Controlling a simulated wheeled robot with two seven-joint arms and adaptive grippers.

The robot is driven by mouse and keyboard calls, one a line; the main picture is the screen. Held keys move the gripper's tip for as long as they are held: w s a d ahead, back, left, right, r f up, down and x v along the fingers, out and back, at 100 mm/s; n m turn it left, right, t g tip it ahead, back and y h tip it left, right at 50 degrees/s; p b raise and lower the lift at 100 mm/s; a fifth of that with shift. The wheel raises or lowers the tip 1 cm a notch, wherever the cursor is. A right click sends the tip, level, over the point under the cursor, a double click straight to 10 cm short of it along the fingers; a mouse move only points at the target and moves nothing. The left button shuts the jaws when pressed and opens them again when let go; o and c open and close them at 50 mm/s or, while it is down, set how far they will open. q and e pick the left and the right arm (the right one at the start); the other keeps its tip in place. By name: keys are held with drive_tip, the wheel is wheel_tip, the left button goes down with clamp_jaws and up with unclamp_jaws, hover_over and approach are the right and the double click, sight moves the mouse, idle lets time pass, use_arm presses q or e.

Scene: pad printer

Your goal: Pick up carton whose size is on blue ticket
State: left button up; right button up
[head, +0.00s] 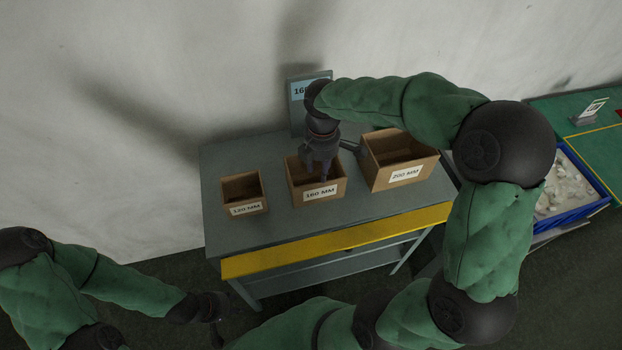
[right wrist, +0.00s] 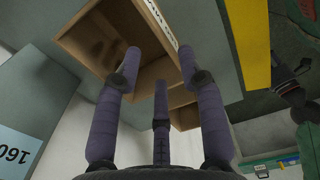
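The blue ticket (head: 297,91) on a grey upright panel behind the table starts with "160"; my arm covers the rest. It also shows in the right wrist view (right wrist: 15,150). The open-topped brown carton labelled "160 MM" (head: 331,191) stands in the middle of the table. My right gripper (head: 319,178) points down over its opening, hiding part of it. In the right wrist view the gripper's fingers (right wrist: 160,65) are spread, with an open carton (right wrist: 98,45) beyond; I cannot tell whether they touch it. My left gripper (head: 215,322) hangs low in front, away from the cartons.
A smaller carton labelled "120 MM" (head: 244,210) stands left, and a larger one labelled "200 MM" (head: 404,176) stands close at the right. The grey table (head: 275,228) has a yellow front edge (head: 300,253). A blue bin (head: 590,203) is further right.

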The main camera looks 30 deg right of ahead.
wheel_tip(320, 180, down, 4)
drive_tip(key=shift+f+b, duration=0.2)
drive_tip(key=shift+b, duration=0.25)
drive_tip(key=b, duration=0.1)
hover_over(319, 200)
drive_tip(key=shift+w+d+f, duration=0.1)
drive_tip(key=shift+w+f, duration=0.05)
drive_tip(key=shift+f, duration=1.55)
drive_tip(key=shift+w+d+f, duration=0.1)
drive_tip(key=shift+w+f, duration=0.05)
drive_tip(key=shift+f, duration=1.5)
drive_tip(key=shift+r, duration=0.1)
clamp_jaws()
